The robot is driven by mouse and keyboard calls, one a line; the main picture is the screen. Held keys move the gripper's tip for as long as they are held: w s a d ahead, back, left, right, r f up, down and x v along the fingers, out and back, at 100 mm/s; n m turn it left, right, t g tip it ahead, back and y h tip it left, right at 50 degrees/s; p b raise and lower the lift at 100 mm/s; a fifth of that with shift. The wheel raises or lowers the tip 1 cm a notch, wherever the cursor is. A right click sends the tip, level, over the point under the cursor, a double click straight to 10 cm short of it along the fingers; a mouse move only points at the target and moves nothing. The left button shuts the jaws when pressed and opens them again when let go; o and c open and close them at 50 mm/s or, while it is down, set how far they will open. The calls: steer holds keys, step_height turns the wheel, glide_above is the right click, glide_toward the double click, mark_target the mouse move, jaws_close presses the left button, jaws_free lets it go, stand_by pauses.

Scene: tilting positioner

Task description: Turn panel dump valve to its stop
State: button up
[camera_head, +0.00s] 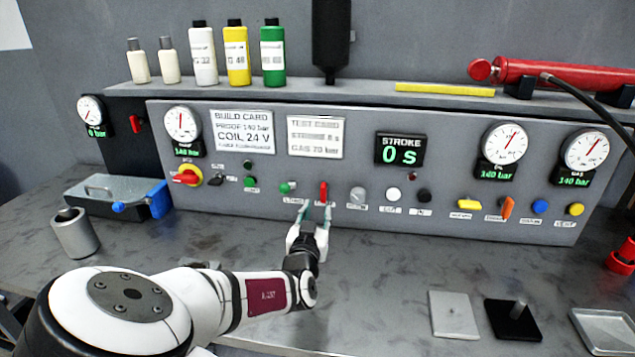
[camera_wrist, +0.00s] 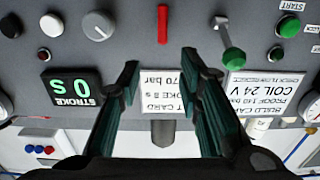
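My gripper (camera_head: 315,212) is open and empty in front of the panel (camera_head: 365,225), just below a red upright handle (camera_head: 323,192). In the upside-down wrist view the handle (camera_wrist: 163,24) stands beyond the fingertips, between their lines and apart from both. Its label is too small to read, so I cannot confirm that it is the dump valve. A green-knobbed lever (camera_head: 287,188) is just left of it; in the wrist view the lever (camera_wrist: 233,57) is close to the right finger. An orange handle (camera_head: 506,208) is farther right on the panel.
A grey round knob (camera_head: 357,196) is right of the red handle. Gauges and a stroke display (camera_head: 400,149) reading 0 s are higher up. A blue-handled vise (camera_head: 118,195) and a metal cylinder (camera_head: 74,233) stand at left. Bench space below my gripper is clear.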

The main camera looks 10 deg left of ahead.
mark_target(323, 188)
steer(key=w, duration=1.4)
steer(key=shift+s, duration=0.1)
steer(key=shift+c, duration=0.6)
jaws_close()
